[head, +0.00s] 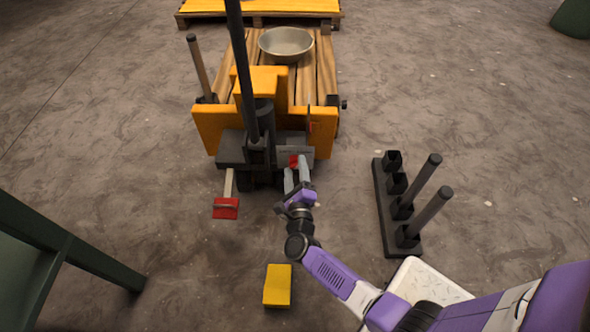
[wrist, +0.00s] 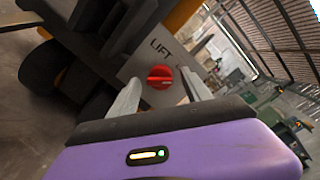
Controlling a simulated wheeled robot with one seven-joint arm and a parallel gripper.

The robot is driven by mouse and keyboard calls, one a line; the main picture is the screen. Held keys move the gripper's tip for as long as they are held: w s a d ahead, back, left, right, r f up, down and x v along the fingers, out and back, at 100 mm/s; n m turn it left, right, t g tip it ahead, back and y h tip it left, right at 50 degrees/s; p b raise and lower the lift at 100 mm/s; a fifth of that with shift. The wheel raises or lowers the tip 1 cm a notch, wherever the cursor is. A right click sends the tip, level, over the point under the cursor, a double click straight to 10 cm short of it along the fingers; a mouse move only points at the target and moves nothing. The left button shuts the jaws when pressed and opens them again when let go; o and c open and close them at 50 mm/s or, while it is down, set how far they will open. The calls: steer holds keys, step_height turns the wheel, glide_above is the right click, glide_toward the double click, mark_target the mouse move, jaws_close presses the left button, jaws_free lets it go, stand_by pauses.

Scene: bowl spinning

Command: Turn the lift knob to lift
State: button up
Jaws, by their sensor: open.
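The red lift knob (wrist: 160,77) sits on a grey plate (wrist: 150,62) marked LIFT, on the back of the orange machine. In the head view the knob (head: 294,161) shows small between my fingertips. My gripper (wrist: 165,90) is open, with one pale finger on each side of the knob in the wrist view. The fingers appear apart from the knob; whether either touches it is unclear. In the head view my gripper (head: 297,175) reaches up to the plate from below.
The orange machine (head: 210,130) carries wooden boards and a metal bowl (head: 286,42). A red pedal (head: 226,208) sticks out at its lower left. A black rack with posts (head: 385,205) stands right of my arm. A yellow block (head: 278,285) lies on the floor.

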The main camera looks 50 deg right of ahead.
steer(key=shift+w+d, duration=0.35)
steer(key=shift+d, duration=0.05)
steer(key=shift+c, duration=0.3)
jaws_close()
